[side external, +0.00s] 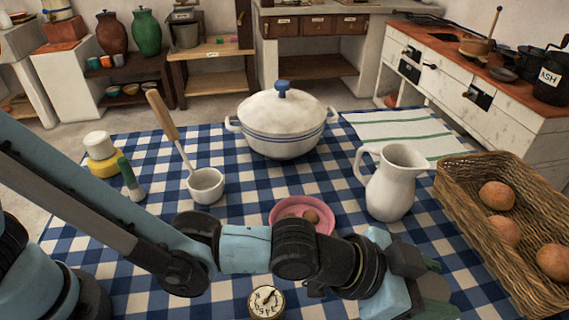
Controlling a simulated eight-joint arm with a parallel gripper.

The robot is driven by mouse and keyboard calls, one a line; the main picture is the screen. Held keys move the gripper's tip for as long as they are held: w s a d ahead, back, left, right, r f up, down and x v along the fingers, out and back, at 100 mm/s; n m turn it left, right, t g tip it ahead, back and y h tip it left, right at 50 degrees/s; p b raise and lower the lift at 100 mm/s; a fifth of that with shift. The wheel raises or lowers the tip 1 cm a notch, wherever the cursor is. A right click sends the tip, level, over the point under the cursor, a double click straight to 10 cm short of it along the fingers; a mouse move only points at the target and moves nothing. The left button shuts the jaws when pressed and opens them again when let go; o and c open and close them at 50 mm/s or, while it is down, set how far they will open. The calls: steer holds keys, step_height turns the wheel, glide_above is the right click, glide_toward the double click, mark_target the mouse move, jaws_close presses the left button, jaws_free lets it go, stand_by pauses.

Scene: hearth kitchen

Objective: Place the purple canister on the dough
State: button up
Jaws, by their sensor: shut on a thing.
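My gripper (425,287) is at the lower right, low over the front of the checked cloth, and partly cut off by the bottom edge. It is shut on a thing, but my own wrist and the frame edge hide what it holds. A grey-green shape shows at its end, and I cannot tell if it is part of the gripper. I see no purple canister. I cannot make out any dough for sure. A pink dish (275,214) with a small brown lump (312,216) in it is just behind my wrist and partly hidden by it.
A white pitcher (391,185) stands behind my gripper, and a wicker basket (463,208) of brown rolls is to the right. A lidded white pot (282,125), ladle cup (206,186), green-topped shaker (131,181), yellow jar (102,158) and round dial (266,302) are also on the table.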

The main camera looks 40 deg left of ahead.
steer(key=shift+f, duration=1.45)
steer(key=shift+f, duration=0.15)
steer(key=o, duration=1)
